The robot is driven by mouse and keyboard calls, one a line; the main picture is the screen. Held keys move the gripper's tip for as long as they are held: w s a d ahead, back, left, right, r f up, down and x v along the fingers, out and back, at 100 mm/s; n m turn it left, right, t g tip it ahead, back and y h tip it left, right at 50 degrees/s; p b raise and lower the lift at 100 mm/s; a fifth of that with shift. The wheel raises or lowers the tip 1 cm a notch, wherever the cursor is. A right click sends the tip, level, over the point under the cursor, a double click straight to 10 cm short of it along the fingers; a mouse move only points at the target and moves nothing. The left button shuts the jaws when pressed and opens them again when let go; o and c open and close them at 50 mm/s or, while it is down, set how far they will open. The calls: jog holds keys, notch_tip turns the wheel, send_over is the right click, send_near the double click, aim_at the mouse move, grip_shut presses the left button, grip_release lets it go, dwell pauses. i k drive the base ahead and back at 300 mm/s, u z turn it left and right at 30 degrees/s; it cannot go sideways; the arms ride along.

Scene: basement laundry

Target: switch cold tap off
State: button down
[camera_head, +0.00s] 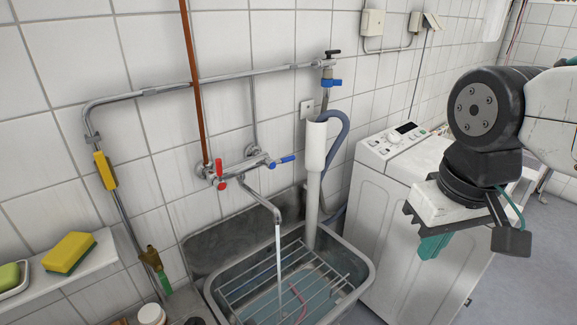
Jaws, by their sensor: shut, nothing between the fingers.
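The cold tap's blue handle (283,160) sticks out to the right from the wall mixer (243,165). The red hot handle (220,175) is at the mixer's left end. The spout (262,203) curves down over the sink, and a stream of water (279,245) runs from it. My gripper (434,246) is at the right, in front of the washing machine, well apart from the blue handle. It is shut and holds nothing.
The metal sink (366,275) has a wire rack across it. A white standpipe with a grey hose (341,140) stands between mixer and washing machine (375,205). A shelf (85,262) with a sponge (69,252) is at left.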

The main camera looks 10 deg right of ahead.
aim_at(270, 163)
jog(key=k, duration=0.35)
jog(key=z, duration=1.65)
jog(key=k, duration=0.85)
jog(key=u, duration=1.45)
jog(key=i, duration=1)
